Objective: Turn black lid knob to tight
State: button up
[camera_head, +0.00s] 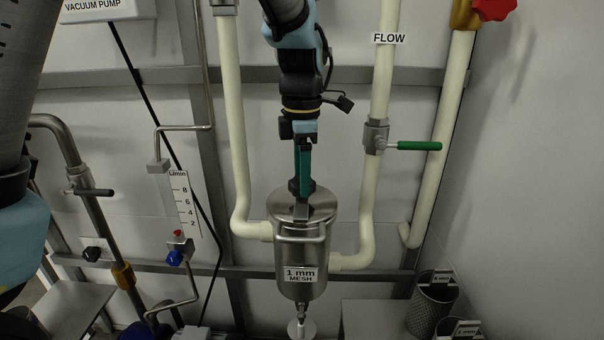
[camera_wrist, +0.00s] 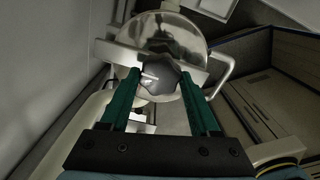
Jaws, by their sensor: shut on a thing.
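The black lid knob (camera_wrist: 159,77) sits on top of the metal strainer lid (camera_wrist: 168,32), on a bar across it. In the head view the knob (camera_head: 295,186) shows just under my fingertips, on top of the strainer canister (camera_head: 303,255) labelled "1 mm MESH". My gripper (camera_wrist: 160,82) comes from above, with its two green fingers shut on the knob, one on each side. A white mark shows on the knob's left part in the wrist view. The head view also shows my gripper (camera_head: 301,180) pointing down, its fingers partly overlapping the knob.
White pipes stand left (camera_head: 231,120) and right (camera_head: 384,90) of the canister. A green-handled valve (camera_head: 412,146) sits on the right pipe. A flow meter (camera_head: 180,205) is at left. Mesh baskets (camera_head: 431,306) stand at lower right. A handle (camera_wrist: 227,72) sticks out beside the lid.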

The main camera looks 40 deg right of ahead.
jog(key=m+p, duration=0.2)
jog(key=m, duration=0.1)
jog(key=shift+r+m, duration=0.15)
jog(key=shift+m, duration=0.15)
jog(key=m+p, duration=0.2)
jog(key=m, duration=0.3)
jog(key=m+p, duration=0.1)
jog(key=m, duration=0.8)
jog(key=shift+m, duration=0.3)
jog(key=m+p, duration=0.1)
jog(key=m, duration=0.3)
jog(key=m+p, duration=0.1)
jog(key=m, duration=0.4)
jog(key=m+p, duration=0.1)
jog(key=m, duration=0.3)
jog(key=shift+p, duration=0.35)
jog(key=shift+m+p, duration=0.65)
jog(key=shift+m, duration=1.45)
